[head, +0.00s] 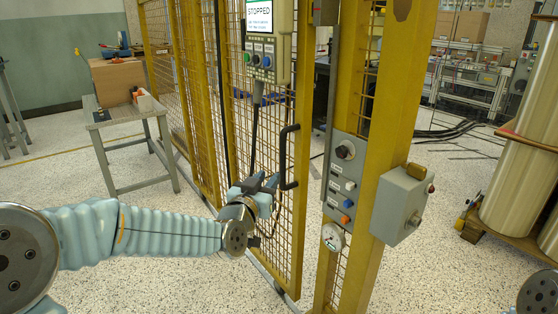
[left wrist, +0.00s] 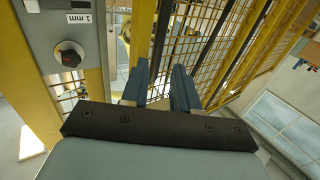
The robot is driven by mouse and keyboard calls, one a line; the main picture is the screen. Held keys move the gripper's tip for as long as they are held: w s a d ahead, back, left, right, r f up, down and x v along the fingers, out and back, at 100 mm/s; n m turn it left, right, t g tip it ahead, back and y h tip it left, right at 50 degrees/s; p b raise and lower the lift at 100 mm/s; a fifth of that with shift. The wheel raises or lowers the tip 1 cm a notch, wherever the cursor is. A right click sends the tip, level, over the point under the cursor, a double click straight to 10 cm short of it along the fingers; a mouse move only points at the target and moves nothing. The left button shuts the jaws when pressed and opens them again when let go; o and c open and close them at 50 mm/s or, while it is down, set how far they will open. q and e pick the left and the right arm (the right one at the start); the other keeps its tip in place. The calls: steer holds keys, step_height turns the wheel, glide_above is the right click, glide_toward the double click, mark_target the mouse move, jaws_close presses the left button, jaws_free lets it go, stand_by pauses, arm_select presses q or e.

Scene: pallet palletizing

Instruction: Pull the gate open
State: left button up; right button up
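The gate (head: 299,230) is a yellow-framed wire mesh panel in the middle of the head view, standing upright beside a thick yellow post (head: 387,110). A black, bracket-shaped handle (head: 284,157) is fixed near the gate's right edge. My left gripper (head: 264,182) is just left of the handle's lower end, with its blue fingers apart. In the left wrist view the open fingers point at the mesh. A dark bar (left wrist: 161,40), seemingly the handle, appears in the gap between them; I cannot tell whether they touch it. My right gripper is not in view.
A control panel (head: 342,185) and grey box (head: 401,204) project from the post, right of the gate. A screen pendant reading STOPPED (head: 265,35) hangs on the mesh. A small table (head: 122,113) stands left. Speckled floor before the gate looks clear.

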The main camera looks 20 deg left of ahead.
mark_target(282, 162)
arm_select(q)
steer(key=w, duration=0.4)
steer(key=w+p, duration=0.1)
steer(key=w, duration=0.4)
steer(key=w+d, duration=0.1)
steer(key=w, duration=0.3)
steer(key=shift+w+f+p, duration=0.1)
steer(key=shift+w+p, duration=0.15)
steer(key=shift+p, duration=0.1)
jaws_close()
